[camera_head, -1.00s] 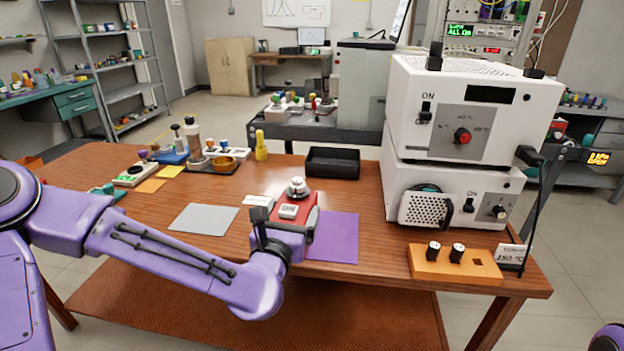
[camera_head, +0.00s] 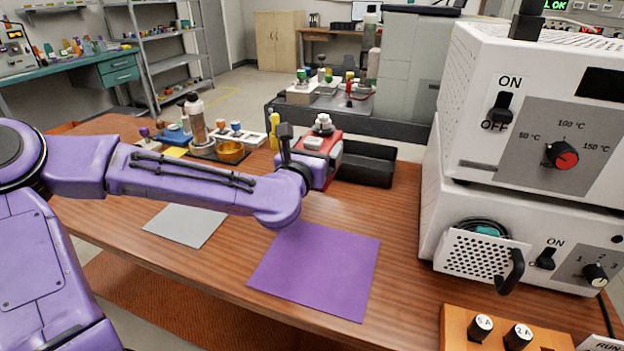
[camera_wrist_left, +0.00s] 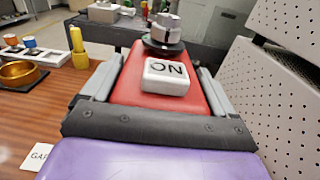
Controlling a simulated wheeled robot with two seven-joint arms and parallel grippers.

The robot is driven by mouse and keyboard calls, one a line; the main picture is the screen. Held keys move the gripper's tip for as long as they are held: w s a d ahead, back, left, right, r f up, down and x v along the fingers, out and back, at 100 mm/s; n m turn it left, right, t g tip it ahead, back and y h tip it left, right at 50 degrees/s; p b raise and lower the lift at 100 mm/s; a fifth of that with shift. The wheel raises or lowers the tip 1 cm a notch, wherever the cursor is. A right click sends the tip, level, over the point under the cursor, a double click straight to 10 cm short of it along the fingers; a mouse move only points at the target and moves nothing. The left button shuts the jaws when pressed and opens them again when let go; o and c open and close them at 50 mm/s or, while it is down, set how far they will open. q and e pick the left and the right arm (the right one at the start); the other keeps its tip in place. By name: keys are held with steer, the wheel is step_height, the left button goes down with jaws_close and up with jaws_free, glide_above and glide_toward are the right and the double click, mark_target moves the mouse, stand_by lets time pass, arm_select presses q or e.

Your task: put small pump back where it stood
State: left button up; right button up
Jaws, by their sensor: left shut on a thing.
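The small pump (camera_head: 328,152) is a red block with a white ON switch and a silver-white knob on top. My left gripper (camera_head: 311,160) is shut on it, with a grey finger along each side. In the left wrist view the pump (camera_wrist_left: 128,88) sits upright between the fingers (camera_wrist_left: 155,92). It appears to be held above the table, in front of the black tray (camera_head: 368,170); its underside is hidden. A purple mat (camera_head: 318,270) lies bare on the table, nearer than the pump. My right gripper is not in view.
White stacked instruments (camera_head: 478,208) stand to the right. A grey mat (camera_head: 186,225) lies at left. A gold bowl (camera_head: 230,151), bottles and a yellow piece (camera_head: 274,130) stand behind my arm. An orange block with black knobs (camera_head: 462,325) is at front right.

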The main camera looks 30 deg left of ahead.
arm_select(q)
steer(key=w+a+f, duration=0.1)
steer(key=f, duration=0.1)
steer(key=w+a+f, duration=0.2)
steer(key=f, duration=0.1)
steer(key=shift+w+a+f+b, duration=0.35)
steer(key=shift+w+b, duration=0.05)
steer(key=f, duration=0.2)
steer(key=f+b, duration=0.1)
steer(key=shift+w+a+f, duration=0.2)
steer(key=shift+f, duration=0.15)
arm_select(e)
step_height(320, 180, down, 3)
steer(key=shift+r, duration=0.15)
